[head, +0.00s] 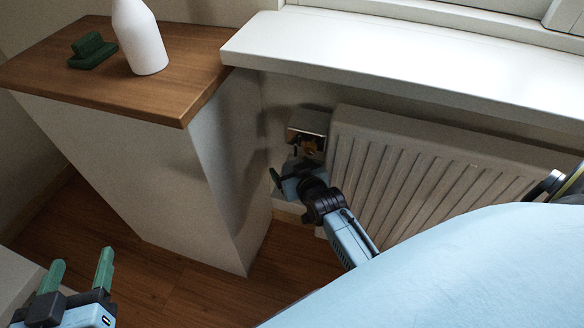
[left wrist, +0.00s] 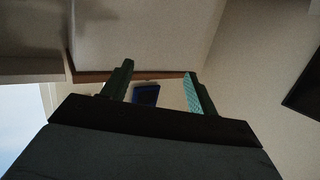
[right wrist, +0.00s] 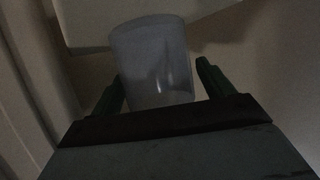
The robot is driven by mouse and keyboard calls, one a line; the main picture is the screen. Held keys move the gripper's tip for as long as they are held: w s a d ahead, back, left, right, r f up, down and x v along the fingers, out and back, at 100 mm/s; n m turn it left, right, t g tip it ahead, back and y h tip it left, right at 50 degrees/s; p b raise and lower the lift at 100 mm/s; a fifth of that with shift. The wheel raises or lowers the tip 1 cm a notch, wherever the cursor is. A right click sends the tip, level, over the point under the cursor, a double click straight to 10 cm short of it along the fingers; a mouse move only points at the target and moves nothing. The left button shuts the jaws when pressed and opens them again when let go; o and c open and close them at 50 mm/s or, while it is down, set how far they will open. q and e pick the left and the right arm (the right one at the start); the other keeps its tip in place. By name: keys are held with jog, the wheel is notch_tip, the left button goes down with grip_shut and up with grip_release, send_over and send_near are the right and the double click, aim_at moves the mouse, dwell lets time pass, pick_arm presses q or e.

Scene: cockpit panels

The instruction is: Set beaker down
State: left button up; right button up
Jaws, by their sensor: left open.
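A translucent beaker (right wrist: 155,65) lies between the green fingers of my right gripper (right wrist: 160,90) in the right wrist view. Its side is close to the left finger, and a narrow gap seems to show at the right finger. Whether both fingers press on it is unclear. In the head view, my right gripper (head: 285,180) is between the wooden-topped cabinet and the radiator, and the beaker cannot be made out clearly there. My left gripper (head: 78,270) is open and empty at the bottom left. Its spread fingers also show in the left wrist view (left wrist: 158,82).
A cabinet with a wooden top (head: 150,85) bears a white bottle (head: 140,40) and a green object (head: 92,52). A ribbed radiator (head: 430,180) stands under a white sill (head: 400,60). A small metallic box (head: 308,130) is beside the radiator. The brown floor (head: 140,285) is clear.

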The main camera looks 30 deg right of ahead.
jog(key=shift+r, duration=0.25)
jog(key=p+v, duration=0.2)
jog(key=v, duration=0.2)
jog(key=shift+s, duration=0.15)
jog(key=p+v, duration=0.2)
jog(key=v, duration=0.3)
jog(key=shift+s, duration=0.15)
pick_arm(q)
jog(key=s+a+f+g+y+p, duration=0.1)
jog(key=s+a+f+g+y, duration=0.2)
jog(key=s+a+f+g, duration=0.3)
jog(key=s+f+g, duration=0.5)
jog(key=s+f, duration=0.1)
jog(key=f, duration=0.1)
jog(key=shift+a+f+n+y, duration=0.25)
jog(key=shift+a+n+y, duration=0.05)
jog(key=shift+a+n, duration=0.1)
pick_arm(e)
jog(key=s+a+r+n+g+y, duration=0.1)
jog(key=s+a+g, duration=0.1)
jog(key=s+g, duration=0.3)
jog(key=s+a+r+n+g, duration=0.1)
jog(key=s+a+n+g, duration=0.1)
jog(key=s, duration=1)
jog(key=a+g, duration=0.1)
jog(key=g, duration=0.1)
jog(key=shift+n+g+y, duration=0.3)
jog(key=shift+g+y, duration=0.1)
